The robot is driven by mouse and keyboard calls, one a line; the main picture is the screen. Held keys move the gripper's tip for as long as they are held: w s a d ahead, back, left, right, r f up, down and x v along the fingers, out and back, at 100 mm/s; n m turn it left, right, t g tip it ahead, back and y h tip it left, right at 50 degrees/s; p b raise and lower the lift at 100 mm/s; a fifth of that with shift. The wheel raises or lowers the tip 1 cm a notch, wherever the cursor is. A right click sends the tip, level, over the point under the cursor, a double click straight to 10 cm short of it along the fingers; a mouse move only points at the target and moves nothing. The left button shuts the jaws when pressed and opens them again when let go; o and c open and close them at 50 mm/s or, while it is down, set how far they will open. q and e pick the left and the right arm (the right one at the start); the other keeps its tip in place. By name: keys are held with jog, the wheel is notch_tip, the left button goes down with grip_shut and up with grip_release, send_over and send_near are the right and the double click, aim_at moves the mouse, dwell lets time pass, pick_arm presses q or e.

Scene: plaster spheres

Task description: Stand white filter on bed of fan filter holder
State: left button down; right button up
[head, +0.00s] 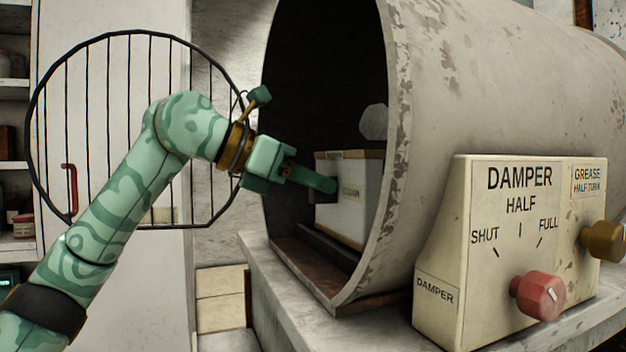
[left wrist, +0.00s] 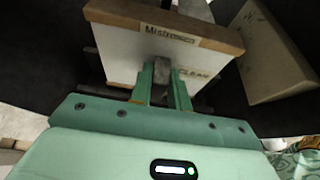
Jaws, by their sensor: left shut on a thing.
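The white filter (head: 346,215) is a boxy white block with a brown top edge and a label reading CLEAN. It is upright inside the mouth of the big round duct (head: 480,80), the fan filter holder. Its lower edge is close above the dark rail of the bed (head: 322,247); I cannot tell whether it touches. My left gripper (head: 325,184) is shut on the dark tab on the filter's front face. In the left wrist view, the fingers (left wrist: 162,85) close on that tab, with the white filter (left wrist: 125,55) beyond. My right gripper is not in view.
A round barred grille (head: 110,130) with a red handle stands swung open at the left. A damper control box (head: 480,260) with a red knob (head: 538,297) stands right of the duct mouth. A pale slab (left wrist: 275,60) shows at right in the left wrist view.

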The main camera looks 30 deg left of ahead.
pick_arm(q)
jog(key=shift+f+b, duration=0.85)
jog(key=shift+f, duration=0.35)
jog(key=c, duration=1.3)
grip_release()
jog(key=shift+o, duration=0.2)
notch_tip(320, 180, up, 2)
jog(key=shift+r+p, duration=0.1)
jog(key=shift+p, duration=1.05)
jog(key=shift+r+p, duration=0.45)
jog(key=shift+r, duration=0.5)
